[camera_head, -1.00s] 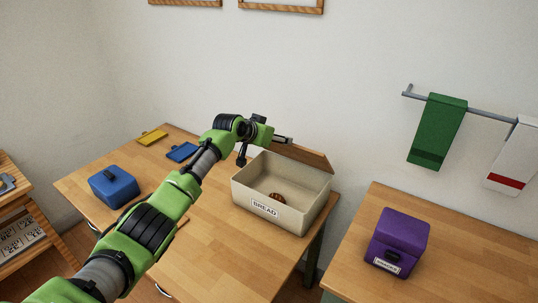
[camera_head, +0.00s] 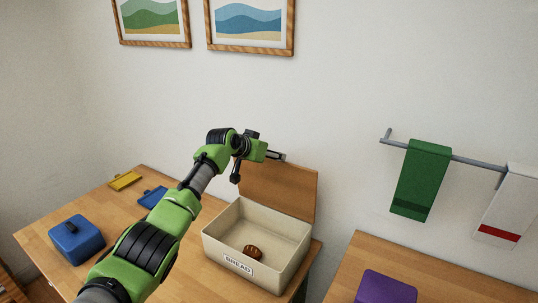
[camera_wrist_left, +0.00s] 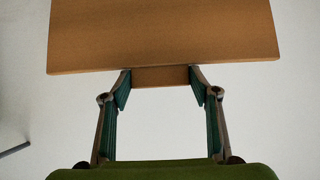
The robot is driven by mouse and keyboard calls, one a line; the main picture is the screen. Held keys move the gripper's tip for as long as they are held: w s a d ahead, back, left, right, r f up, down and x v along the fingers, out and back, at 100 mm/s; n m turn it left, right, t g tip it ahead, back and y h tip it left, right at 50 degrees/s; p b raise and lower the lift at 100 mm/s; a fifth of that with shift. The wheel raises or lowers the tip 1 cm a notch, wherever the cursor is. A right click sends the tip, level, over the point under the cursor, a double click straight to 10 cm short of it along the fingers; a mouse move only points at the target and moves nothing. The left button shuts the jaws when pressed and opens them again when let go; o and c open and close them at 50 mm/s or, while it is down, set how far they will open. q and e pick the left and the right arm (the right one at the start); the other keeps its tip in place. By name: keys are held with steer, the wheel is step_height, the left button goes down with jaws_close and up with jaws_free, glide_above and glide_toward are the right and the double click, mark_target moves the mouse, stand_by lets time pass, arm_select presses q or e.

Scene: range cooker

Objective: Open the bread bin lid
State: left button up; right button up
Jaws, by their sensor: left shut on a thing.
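The bread bin (camera_head: 222,246) is a cream box labelled BREAD on the wooden table, with a brown loaf (camera_head: 253,252) inside. Its wooden lid (camera_head: 285,192) stands raised along the back edge, roughly upright, with its broad face showing and the bin's inside uncovered. My left gripper (camera_head: 280,157) is at the lid's upper edge. In the left wrist view the lid (camera_wrist_left: 165,35) fills the top, and the left gripper's fingers (camera_wrist_left: 161,85) are on both sides of a wooden tab (camera_wrist_left: 160,77) at its edge, shut on it. My right gripper is out of view.
A blue box (camera_head: 77,242), a yellow piece (camera_head: 124,180) and a blue piece (camera_head: 152,197) are on the table at left. A purple box (camera_head: 386,290) is on the right table. Towels (camera_head: 420,180) hang from a wall rail. The wall is close behind the lid.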

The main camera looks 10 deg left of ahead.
arm_select(q)
steer(key=shift+w+r, duration=0.1)
steer(key=shift+r, duration=0.45)
steer(key=o, duration=1.6)
steer(key=shift+s+f, duration=0.15)
steer(key=shift+s, duration=0.05)
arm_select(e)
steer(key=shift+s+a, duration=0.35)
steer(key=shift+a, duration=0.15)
arm_select(q)
steer(key=v, duration=1.2)
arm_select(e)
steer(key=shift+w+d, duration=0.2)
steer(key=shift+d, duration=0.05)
arm_select(q)
steer(key=shift+a, duration=0.1)
